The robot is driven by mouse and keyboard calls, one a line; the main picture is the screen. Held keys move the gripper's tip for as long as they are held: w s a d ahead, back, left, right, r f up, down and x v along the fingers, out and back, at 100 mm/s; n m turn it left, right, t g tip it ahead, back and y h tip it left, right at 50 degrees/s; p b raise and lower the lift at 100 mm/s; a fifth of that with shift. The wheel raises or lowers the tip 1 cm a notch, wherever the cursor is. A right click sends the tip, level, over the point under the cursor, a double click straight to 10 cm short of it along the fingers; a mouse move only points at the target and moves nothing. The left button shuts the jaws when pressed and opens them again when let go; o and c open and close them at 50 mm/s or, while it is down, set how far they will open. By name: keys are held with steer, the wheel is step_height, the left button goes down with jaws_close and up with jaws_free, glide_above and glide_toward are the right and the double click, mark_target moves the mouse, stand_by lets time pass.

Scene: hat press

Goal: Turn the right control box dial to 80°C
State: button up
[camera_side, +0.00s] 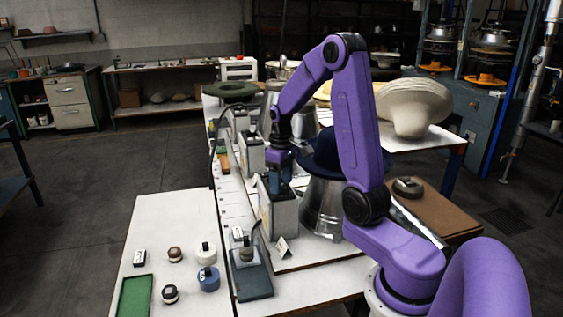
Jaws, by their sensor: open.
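Several pale grey control boxes stand in a row along the white table. The nearest and rightmost control box (283,216) is at the picture's middle. My gripper (280,184) points down at the top of this box, with its fingers right at or just above the top. It is open. I cannot tell whether the fingers touch the box or stand around a dial. The dial and its temperature marks are hidden or too small to read. The middle control box (251,154) stands behind my gripper, and the far control box (239,119) is further back.
A metal hat form (322,208) with a dark blue hat (325,155) stands close to the right of the box. A small card (284,247) and a dark pad (252,275) lie in front. Several small tools and a green mat (134,297) lie on the left table.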

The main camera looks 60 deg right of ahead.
mark_target(282, 185)
step_height(282, 185, up, 17)
stand_by(0.4)
steer(key=shift+a, duration=0.1)
stand_by(0.4)
steer(key=s+a+f+n, duration=0.2)
steer(key=a+f+n, duration=0.1)
steer(key=a, duration=0.6)
steer(key=s+a+f+n, duration=0.2)
steer(key=a+f+n, duration=0.1)
steer(key=a, duration=0.6)
steer(key=s+a+f+n, duration=0.3)
steer(key=s, duration=0.6)
steer(key=s+a+f+n, duration=0.3)
steer(key=s, duration=0.6)
steer(key=shift+s+a+f+n, duration=0.2)
steer(key=shift+s+a+n, duration=0.1)
steer(key=shift+s, duration=0.1)
